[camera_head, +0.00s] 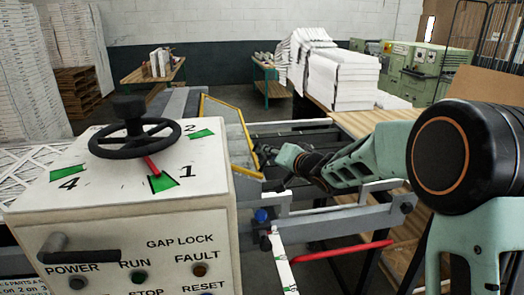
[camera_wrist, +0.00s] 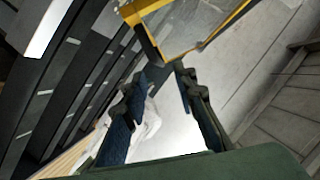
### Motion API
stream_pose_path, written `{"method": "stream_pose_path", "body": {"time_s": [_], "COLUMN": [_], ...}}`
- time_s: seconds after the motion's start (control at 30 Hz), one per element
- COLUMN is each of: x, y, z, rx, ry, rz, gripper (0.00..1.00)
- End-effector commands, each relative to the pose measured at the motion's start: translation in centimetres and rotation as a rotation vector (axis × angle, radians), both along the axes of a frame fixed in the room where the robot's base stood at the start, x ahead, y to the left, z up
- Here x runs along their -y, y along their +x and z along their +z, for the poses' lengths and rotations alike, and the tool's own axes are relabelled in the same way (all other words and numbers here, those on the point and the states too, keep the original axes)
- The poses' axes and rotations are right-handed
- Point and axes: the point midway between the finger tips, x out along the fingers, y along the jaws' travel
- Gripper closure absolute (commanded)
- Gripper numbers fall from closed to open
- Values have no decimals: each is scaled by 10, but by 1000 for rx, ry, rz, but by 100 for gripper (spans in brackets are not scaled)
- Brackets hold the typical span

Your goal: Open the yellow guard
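The yellow guard (camera_head: 248,141) is a yellow frame with a clear panel, standing tilted behind the control box. My gripper (camera_head: 267,155) is at the guard's right edge, close to its lower right corner. In the wrist view the guard's yellow frame (camera_wrist: 222,32) runs across the upper middle, with a corner just beyond the fingertips. I cannot tell whether a finger touches the frame.
A white control box (camera_head: 130,210) with a black handwheel (camera_head: 135,138) stands at front left. Grey rails (camera_head: 345,222) and a red bar (camera_head: 345,251) lie below my arm. White stacks (camera_head: 340,80) sit on a wooden table (camera_head: 375,122) behind. Dark rollers (camera_wrist: 50,95) lie left in the wrist view.

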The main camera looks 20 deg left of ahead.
Motion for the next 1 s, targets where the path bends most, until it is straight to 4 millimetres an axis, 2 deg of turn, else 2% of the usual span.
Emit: {"method": "stream_pose_path", "body": {"time_s": [0.2,0.4,0.6,0.93,1.0], "x": [-28,-46,-56,-57,-57], "y": [25,44,53,55,55], "z": [-11,-20,-24,-25,-25], "rx": [0,-2,0,0,0], "ry": [-1,-1,-1,-2,-2], "rz": [2,1,0,-1,-1], "gripper": [74,74,74,74,80]}}
